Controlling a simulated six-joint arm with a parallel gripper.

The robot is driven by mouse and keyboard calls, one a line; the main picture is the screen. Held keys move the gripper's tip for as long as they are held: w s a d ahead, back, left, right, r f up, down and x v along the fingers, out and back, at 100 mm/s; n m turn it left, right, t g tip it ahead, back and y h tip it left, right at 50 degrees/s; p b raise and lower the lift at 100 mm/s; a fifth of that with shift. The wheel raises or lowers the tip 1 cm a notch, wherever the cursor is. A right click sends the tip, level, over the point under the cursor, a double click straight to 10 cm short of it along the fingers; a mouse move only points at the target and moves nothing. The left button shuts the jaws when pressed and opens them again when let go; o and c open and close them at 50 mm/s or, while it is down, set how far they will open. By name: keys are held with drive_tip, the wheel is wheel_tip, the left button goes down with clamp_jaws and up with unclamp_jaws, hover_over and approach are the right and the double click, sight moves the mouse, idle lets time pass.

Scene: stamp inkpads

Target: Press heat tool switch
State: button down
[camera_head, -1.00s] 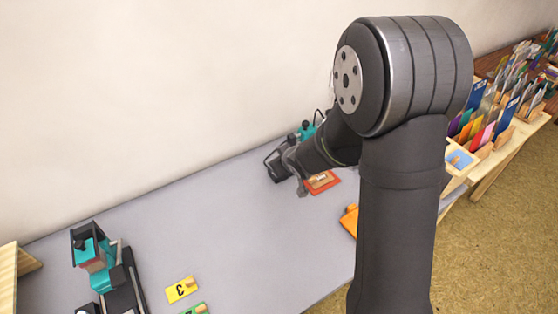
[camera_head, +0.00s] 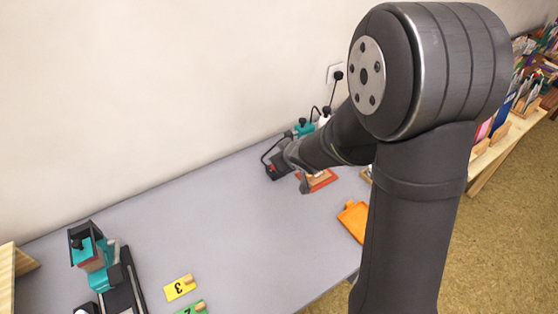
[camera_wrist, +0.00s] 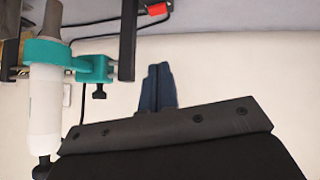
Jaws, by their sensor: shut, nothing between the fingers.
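The heat tool (camera_wrist: 45,100) has a white body and grey nozzle and sits in a teal clamp (camera_wrist: 95,68) at the left of the wrist view. In the head view its white part (camera_head: 325,117) shows behind my arm, beside the teal clamp (camera_head: 303,129). A red switch (camera_wrist: 157,9) on a dark box shows at the top edge of the wrist view; a bit of red on the box shows in the head view (camera_head: 271,168). My gripper (camera_wrist: 157,68) is shut and empty, with its tips pointing toward the switch. Contact with the switch is not visible.
A dark cable runs from the tool area to a wall socket (camera_head: 335,73). A red pad (camera_head: 322,180) lies close to my gripper, and an orange item (camera_head: 353,220) lies nearer the table edge. A teal and black device (camera_head: 95,255) stands at left. The middle tabletop (camera_head: 215,225) is clear.

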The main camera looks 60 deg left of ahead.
idle(0.4)
drive_tip(key=x, duration=1)
drive_tip(key=shift+w+f, duration=0.25)
drive_tip(key=shift+f, duration=1)
drive_tip(key=shift+w+f, duration=0.15)
drive_tip(key=shift+f, duration=0.55)
